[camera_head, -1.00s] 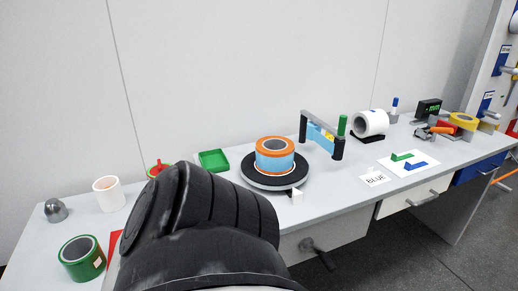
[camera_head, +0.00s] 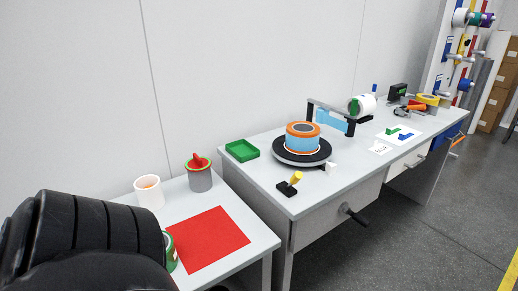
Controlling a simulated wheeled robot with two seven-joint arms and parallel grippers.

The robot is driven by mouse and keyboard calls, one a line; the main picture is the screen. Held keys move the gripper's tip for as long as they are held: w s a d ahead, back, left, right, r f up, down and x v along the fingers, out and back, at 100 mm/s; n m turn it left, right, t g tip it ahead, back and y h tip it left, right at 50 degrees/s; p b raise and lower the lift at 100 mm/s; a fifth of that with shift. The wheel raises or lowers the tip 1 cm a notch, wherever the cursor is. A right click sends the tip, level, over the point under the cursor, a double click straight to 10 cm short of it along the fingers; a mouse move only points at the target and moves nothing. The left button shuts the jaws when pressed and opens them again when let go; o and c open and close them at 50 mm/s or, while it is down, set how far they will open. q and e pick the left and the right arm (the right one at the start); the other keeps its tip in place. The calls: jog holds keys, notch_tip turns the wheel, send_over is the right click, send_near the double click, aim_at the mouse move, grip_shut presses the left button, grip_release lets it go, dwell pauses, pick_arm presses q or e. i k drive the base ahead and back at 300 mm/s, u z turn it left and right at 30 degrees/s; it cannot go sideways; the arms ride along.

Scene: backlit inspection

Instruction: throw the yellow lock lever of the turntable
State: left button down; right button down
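The yellow lock lever (camera_head: 296,178) stands on a small black base near the front left corner of the workbench, its yellow end tilted up to the right. The round black turntable (camera_head: 302,154) is just behind it and carries an orange and light blue roll (camera_head: 303,137). A black arm link of mine fills the lower left of the view, well left of the lever. Neither of my grippers shows.
A lower side table at left holds a red mat (camera_head: 206,239), a white cup (camera_head: 149,192), a grey pot with a red top (camera_head: 199,174) and a partly hidden green roll (camera_head: 171,250). A green tray (camera_head: 242,150) lies left of the turntable. A light blue gauge frame (camera_head: 331,119) stands behind it.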

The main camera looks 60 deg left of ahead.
aim_at(298, 176)
jog(key=u, duration=1.5)
jog(key=i, duration=0.5)
jog(key=k, duration=0.5)
jog(key=u, duration=2.2)
jog(key=k, duration=0.9)
jog(key=z, duration=1.35)
jog(key=i, duration=1)
